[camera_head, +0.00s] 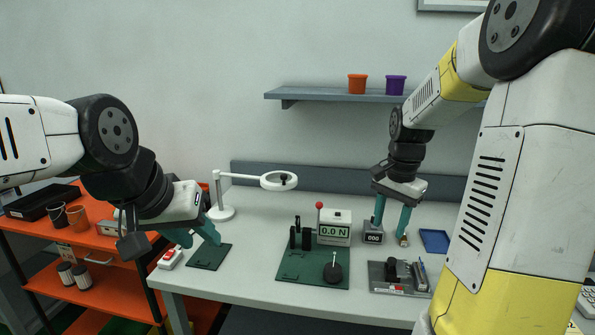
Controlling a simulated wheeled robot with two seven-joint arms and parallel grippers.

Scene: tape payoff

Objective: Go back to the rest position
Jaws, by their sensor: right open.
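My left gripper (204,243) hangs low at the left end of the bench, beside a dark green plate (209,257). Its two teal fingers look apart, and I see nothing between them. My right gripper (390,233) points down over the right half of the bench, with its teal fingers apart. A small counter box (373,238) reading 000 is by its left finger. A small brass-coloured piece (403,241) shows at its right fingertip; I cannot tell whether they touch.
The bench (250,286) carries a magnifier lamp (222,212), a force gauge (335,231) on a green base (290,271), a grey fixture (377,284) and a blue tray (435,240). An orange cart (95,241) stands left. A wall shelf (325,94) holds two pots.

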